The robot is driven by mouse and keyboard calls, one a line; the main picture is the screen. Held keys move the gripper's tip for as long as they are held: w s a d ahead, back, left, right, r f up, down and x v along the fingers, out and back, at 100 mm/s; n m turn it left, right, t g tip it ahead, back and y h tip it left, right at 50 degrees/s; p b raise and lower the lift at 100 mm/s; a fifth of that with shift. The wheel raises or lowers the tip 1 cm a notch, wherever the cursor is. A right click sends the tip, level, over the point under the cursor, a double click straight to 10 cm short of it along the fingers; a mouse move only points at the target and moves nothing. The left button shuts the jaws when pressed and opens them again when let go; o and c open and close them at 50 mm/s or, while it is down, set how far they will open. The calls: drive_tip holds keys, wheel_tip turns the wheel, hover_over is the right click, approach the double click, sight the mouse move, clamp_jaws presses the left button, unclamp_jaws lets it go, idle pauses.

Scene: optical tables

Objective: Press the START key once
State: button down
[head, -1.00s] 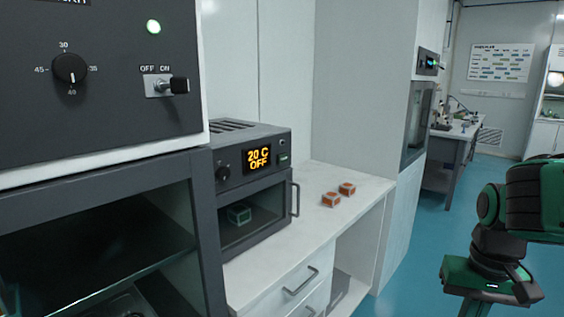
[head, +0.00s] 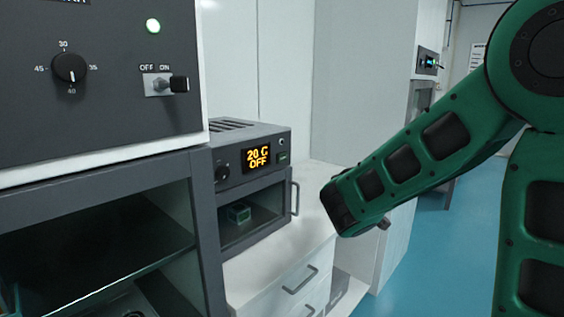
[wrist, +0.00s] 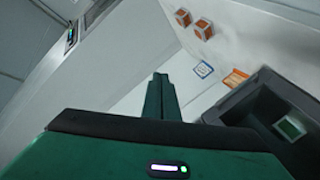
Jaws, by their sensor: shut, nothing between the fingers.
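The small oven (head: 240,135) stands on the white counter, with a lit display (head: 257,158) reading "20 C OFF". A small greenish key (head: 283,157) sits on its panel right of the display, below a round knob or button; its lettering is too small to read. The oven door is shut, with a green-edged block (head: 238,213) inside. My gripper (wrist: 160,82) shows in the wrist view with its fingers together and empty, apart from the oven (wrist: 270,110). In the head view my arm reaches over the counter from the right; the fingertips cannot be made out there.
Two orange blocks (wrist: 203,28) lie on the counter in the wrist view; my arm hides them in the head view. A larger dark unit (head: 100,90) with an OFF/ON switch fills the left. The oven's handle (head: 295,198) sticks out. Blue floor is clear at right.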

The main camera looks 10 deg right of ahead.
sight(287, 156)
drive_tip(key=w+a+r+n+t+y, duration=0.3)
drive_tip(key=a+n, duration=0.1)
drive_tip(key=a, duration=0.6)
drive_tip(key=shift+w+t, duration=0.2)
drive_tip(key=shift+t, duration=0.1)
drive_tip(key=shift+r, duration=0.1)
drive_tip(key=w+a, duration=0.5)
drive_tip(key=w, duration=0.2)
drive_tip(key=shift+w, duration=0.1)
idle(1.6)
drive_tip(key=shift+w+a, duration=0.25)
drive_tip(key=shift+w+a, duration=0.25)
drive_tip(key=shift+w, duration=0.1)
idle(0.8)
drive_tip(key=shift+s+d, duration=0.1)
drive_tip(key=shift+s, duration=0.05)
idle(0.3)
drive_tip(key=shift+s+d, duration=0.4)
drive_tip(key=shift+s, duration=0.15)
